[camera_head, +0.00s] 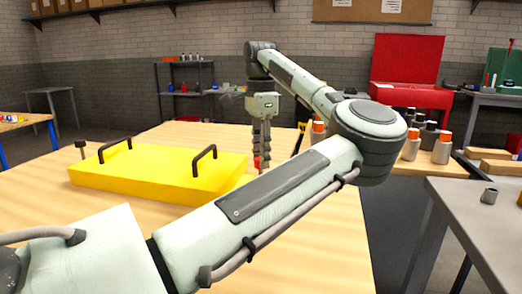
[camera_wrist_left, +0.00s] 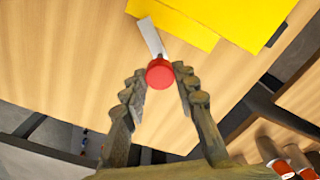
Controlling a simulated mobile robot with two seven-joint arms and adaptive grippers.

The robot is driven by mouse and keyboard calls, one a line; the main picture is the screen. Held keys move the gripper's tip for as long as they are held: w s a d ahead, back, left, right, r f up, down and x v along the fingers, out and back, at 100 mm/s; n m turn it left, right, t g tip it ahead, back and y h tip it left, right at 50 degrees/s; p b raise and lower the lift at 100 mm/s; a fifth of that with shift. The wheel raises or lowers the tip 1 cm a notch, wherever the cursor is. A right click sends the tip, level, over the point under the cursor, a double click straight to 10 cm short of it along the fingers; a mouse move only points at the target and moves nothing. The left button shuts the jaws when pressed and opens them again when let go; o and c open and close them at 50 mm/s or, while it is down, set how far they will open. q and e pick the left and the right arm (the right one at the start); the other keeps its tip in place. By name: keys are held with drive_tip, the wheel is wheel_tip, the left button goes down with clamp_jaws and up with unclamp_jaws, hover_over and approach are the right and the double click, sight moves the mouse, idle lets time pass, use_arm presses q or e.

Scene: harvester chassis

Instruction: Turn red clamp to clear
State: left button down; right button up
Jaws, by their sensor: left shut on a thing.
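The red clamp shows in the left wrist view as a round red knob (camera_wrist_left: 159,73) with a flat pale metal bar (camera_wrist_left: 151,37) running up and slightly left towards the yellow panel (camera_wrist_left: 195,20). My left gripper (camera_wrist_left: 160,78) has its ridged fingers on both sides of the knob and is shut on it. In the head view my left gripper (camera_head: 261,155) points down beside the right end of the yellow panel (camera_head: 140,180). Only a small red part of the clamp (camera_head: 257,162) shows there, at the fingertips. My right gripper is not in view.
The panel lies on a wooden table (camera_head: 300,265) and carries two black handles (camera_head: 204,155). A dark knob on a stem (camera_head: 82,147) stands at its left end. Orange-capped bottles (camera_head: 411,146) stand to the right, beyond a gap, near a grey table (camera_head: 480,205).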

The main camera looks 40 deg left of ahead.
use_arm(q)
drive_tip(key=n, duration=0.2)
drive_tip(key=shift+n, duration=0.4)
drive_tip(key=shift+n+p, duration=0.35)
drive_tip(key=shift+n, duration=0.15)
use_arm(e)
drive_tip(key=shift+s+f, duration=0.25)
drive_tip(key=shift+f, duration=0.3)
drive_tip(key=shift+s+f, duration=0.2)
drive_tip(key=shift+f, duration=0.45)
use_arm(q)
drive_tip(key=c, duration=1.2)
unclamp_jaws()
drive_tip(key=shift+r, duration=0.25)
wheel_tip(320, 180, up, 12)
drive_tip(key=shift+f, duration=0.2)
